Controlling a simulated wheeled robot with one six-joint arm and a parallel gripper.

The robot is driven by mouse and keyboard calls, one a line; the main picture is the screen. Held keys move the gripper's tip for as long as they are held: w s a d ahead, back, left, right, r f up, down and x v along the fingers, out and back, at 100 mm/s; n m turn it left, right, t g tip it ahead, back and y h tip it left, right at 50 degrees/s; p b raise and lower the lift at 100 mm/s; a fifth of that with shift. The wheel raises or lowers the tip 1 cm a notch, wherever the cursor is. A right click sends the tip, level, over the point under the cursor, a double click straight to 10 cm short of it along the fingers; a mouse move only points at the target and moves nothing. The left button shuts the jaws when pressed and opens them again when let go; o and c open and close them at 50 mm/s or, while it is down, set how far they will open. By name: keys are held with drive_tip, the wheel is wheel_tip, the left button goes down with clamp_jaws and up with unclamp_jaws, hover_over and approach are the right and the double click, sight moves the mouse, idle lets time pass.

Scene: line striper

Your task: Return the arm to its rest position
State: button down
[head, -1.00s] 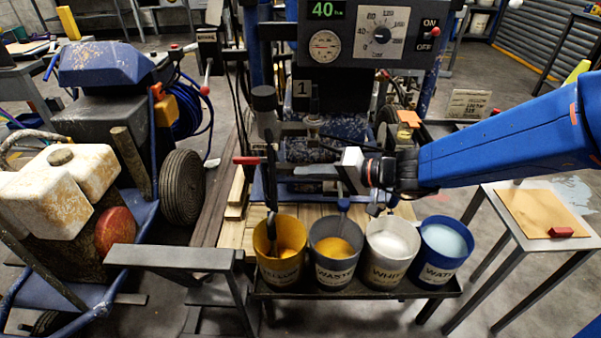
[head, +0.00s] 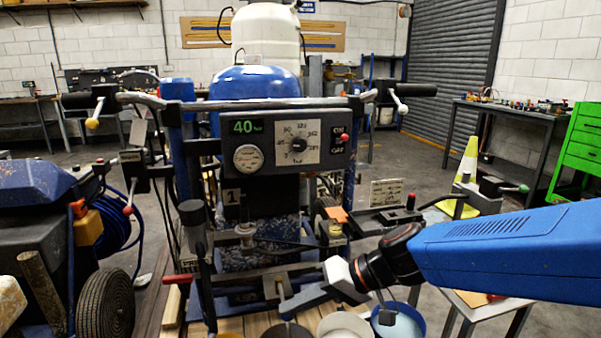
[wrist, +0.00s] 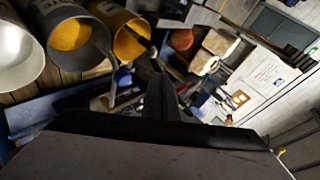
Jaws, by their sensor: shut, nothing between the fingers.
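My blue arm (head: 520,255) reaches in from the right in the head view. My gripper (head: 284,308) points left and down, in front of the striper's lower frame and above the row of buckets. In the wrist view its dark fingers (wrist: 160,97) are together with nothing between them. The striping machine's gauge panel (head: 290,145) stands upright behind it, its display reading 40.
Tops of the grey bucket (head: 287,331), white bucket (head: 345,326) and blue bucket (head: 400,322) show at the bottom edge. The yellow bucket (wrist: 128,32) shows in the wrist view. A green cabinet (head: 580,150) and a workbench (head: 515,110) stand at the right.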

drive_tip(key=s+d+m+t+h, duration=0.1)
drive_tip(key=s+d+h, duration=0.4)
drive_tip(key=d, duration=1)
drive_tip(key=s+d+f+m+t+h, duration=0.1)
drive_tip(key=s+d+h, duration=0.3)
drive_tip(key=d, duration=1.1)
drive_tip(key=shift+s+d+m+t+h, duration=0.2)
drive_tip(key=shift+s+m+t+h, duration=0.2)
drive_tip(key=shift+m+t+h, duration=0.5)
